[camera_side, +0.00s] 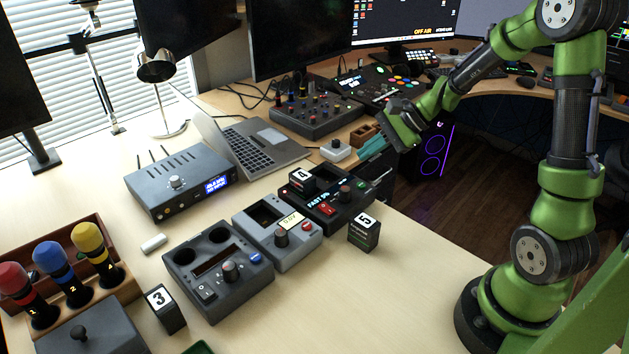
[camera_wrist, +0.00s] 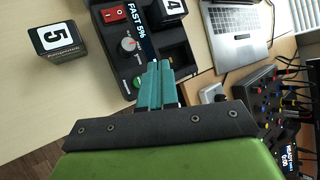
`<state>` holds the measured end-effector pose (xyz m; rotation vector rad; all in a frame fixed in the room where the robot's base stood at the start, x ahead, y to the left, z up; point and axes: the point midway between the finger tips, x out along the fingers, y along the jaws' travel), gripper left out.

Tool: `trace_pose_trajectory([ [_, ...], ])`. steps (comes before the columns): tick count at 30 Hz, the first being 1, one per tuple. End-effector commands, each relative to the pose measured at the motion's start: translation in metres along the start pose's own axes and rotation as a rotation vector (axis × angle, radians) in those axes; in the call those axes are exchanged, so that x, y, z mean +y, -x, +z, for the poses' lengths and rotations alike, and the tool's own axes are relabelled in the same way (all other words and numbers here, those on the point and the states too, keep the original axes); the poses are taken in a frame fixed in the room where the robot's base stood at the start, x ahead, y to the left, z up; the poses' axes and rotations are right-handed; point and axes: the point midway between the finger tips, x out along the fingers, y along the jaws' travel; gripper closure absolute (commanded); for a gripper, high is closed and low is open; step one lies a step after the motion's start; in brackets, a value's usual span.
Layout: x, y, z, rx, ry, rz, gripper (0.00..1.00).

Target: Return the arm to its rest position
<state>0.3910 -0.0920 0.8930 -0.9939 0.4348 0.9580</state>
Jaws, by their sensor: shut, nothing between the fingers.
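My green arm rises from its base at the right of the side view and reaches left over the table. My gripper (camera_side: 371,144) has teal fingers and hangs above the far right table edge, near the dark device with the red switch (camera_side: 327,208). In the wrist view my gripper (camera_wrist: 153,68) shows its teal fingers pressed together with nothing between them. The fingers overlap the lower edge of the dark device (camera_wrist: 150,55) in that view. I cannot tell the exact height above the table.
A block marked 5 (camera_side: 364,233) stands near the table's right edge. A block marked 4 (camera_side: 302,180) is on the dark device. A grey device (camera_side: 277,232), laptop (camera_side: 262,142) and mixer (camera_side: 316,111) stand nearby. The table's front right is clear.

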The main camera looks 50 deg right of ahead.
Motion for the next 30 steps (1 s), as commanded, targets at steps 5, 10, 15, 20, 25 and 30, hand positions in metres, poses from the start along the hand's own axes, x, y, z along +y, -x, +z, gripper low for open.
trace_pose_trajectory([
  [5, 0.000, 0.000, 0.000, 0.000, 0.000, 0.000, 1.00],
  [10, 0.016, -0.001, -0.003, 0.020, 0.033, 0.059, 1.00],
  [15, 0.042, 0.018, 0.034, 0.076, 0.289, 0.185, 1.00],
  [20, 0.063, 0.043, 0.080, 0.148, 0.625, 0.271, 1.00],
  [25, 0.083, 0.072, 0.123, 0.239, 0.993, 0.299, 1.00],
  [30, 0.094, 0.094, 0.154, 0.308, 1.256, 0.258, 1.00],
])
